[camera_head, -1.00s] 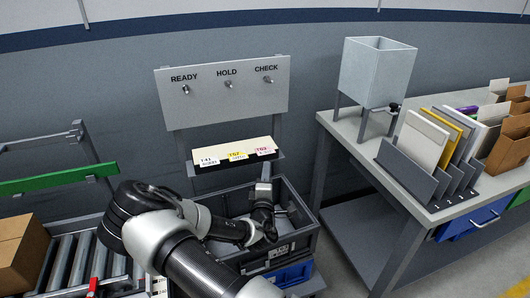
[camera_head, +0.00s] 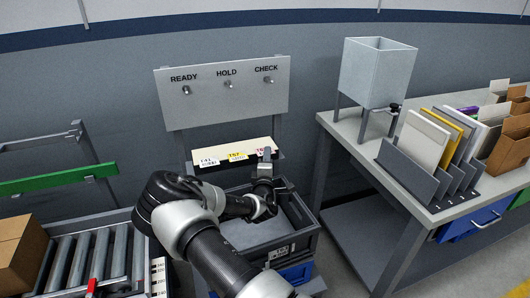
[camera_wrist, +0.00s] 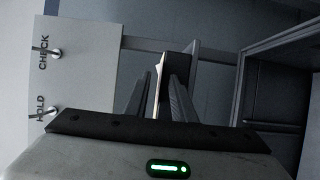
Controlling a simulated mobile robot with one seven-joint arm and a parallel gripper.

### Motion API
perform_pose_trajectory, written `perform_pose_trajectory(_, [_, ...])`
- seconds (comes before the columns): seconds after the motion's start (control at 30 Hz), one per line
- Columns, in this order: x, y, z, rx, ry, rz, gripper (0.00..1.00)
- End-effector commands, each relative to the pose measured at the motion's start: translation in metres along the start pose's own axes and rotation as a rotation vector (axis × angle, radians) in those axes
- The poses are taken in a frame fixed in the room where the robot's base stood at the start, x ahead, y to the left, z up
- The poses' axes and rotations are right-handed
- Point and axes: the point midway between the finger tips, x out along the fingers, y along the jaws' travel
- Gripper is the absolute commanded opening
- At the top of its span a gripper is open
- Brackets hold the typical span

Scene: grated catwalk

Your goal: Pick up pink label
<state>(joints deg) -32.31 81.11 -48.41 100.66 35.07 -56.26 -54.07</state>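The pink label (camera_head: 261,149) is at the right end of the cream label shelf (camera_head: 232,149) under the board; my gripper covers part of it. A white label (camera_head: 208,161) and a yellow label (camera_head: 236,156) are to its left. My gripper (camera_head: 267,155) is at the shelf's right end, in front of the pink label. In the wrist view its two fingers (camera_wrist: 157,95) stand apart, with a thin cream edge (camera_wrist: 159,76) between them. The pink face cannot be made out there, and I cannot tell whether the fingers touch anything.
A dark crate (camera_head: 300,225) is below my gripper. A table (camera_head: 355,135) with a hopper (camera_head: 375,75) and file rack is at right. A roller conveyor (camera_head: 90,255) is at left.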

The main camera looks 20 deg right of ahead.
Motion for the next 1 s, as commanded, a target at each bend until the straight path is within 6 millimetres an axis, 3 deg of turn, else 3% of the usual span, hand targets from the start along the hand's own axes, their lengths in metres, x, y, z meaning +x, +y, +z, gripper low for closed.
perform_pose_trajectory(0.03, [0.000, 0.000, 0.000, 0.000, 0.000, 0.000, 0.20])
perform_pose_trajectory(0.17, [0.000, 0.000, 0.000, 0.000, 0.000, 0.000, 0.00])
perform_pose_trajectory(0.63, [0.000, 0.004, -0.001, 0.001, 0.001, 0.001, 0.00])
perform_pose_trajectory(0.77, [0.000, 0.021, -0.001, 0.002, 0.001, 0.002, 0.00])
perform_pose_trajectory(1.0, [0.000, 0.071, -0.001, 0.003, 0.000, 0.003, 0.00])
